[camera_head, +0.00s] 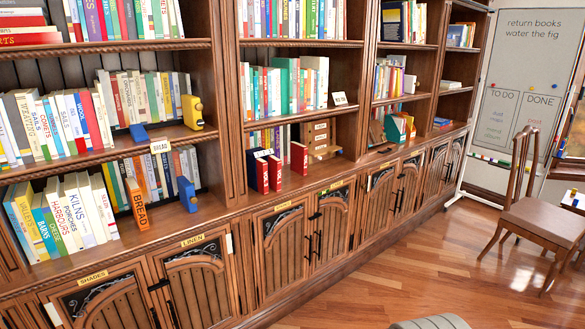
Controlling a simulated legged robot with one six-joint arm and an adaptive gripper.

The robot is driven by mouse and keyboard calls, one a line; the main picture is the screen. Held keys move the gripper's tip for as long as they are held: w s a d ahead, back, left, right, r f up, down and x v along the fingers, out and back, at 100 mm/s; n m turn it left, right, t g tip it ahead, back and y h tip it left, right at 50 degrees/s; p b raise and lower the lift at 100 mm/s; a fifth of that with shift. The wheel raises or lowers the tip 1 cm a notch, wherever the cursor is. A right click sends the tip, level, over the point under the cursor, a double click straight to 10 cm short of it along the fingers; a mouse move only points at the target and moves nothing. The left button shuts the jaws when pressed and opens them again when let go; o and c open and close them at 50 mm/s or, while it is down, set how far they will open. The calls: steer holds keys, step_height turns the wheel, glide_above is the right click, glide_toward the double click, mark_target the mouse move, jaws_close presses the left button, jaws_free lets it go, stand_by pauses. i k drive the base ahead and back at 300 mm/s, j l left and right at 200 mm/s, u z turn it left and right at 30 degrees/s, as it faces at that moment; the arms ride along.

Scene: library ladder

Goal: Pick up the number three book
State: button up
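I cannot make out a number three on any book. A group of red books stands upright on the counter ledge of the second bay: one red book (262,175), another right beside it (275,173), and a third red book (299,158) a little to the right, apart from them. Small light marks on their spines are too small to read. A dark blue item (254,157) is just behind the left pair. An orange book marked BREAD (137,204) stands on the ledge further left. My gripper is not in view.
Wooden shelves full of books (310,80) run along the wall above closed cabinets (287,247). A small wooden drawer box (320,138) stands right of the red books. A wooden chair (540,215) and a whiteboard (520,85) are at right. The floor (420,262) before the cabinets is mostly clear.

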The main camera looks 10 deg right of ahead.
mark_target(262, 166)
steer(key=i+u, duration=0.1)
steer(key=i, duration=0.45)
steer(key=i+l+u, duration=0.1)
steer(key=i, duration=0.45)
steer(key=i+l+u, duration=0.1)
steer(key=i, duration=0.4)
steer(key=i+l+u, duration=0.1)
steer(key=i+l, duration=0.2)
steer(key=i, duration=0.25)
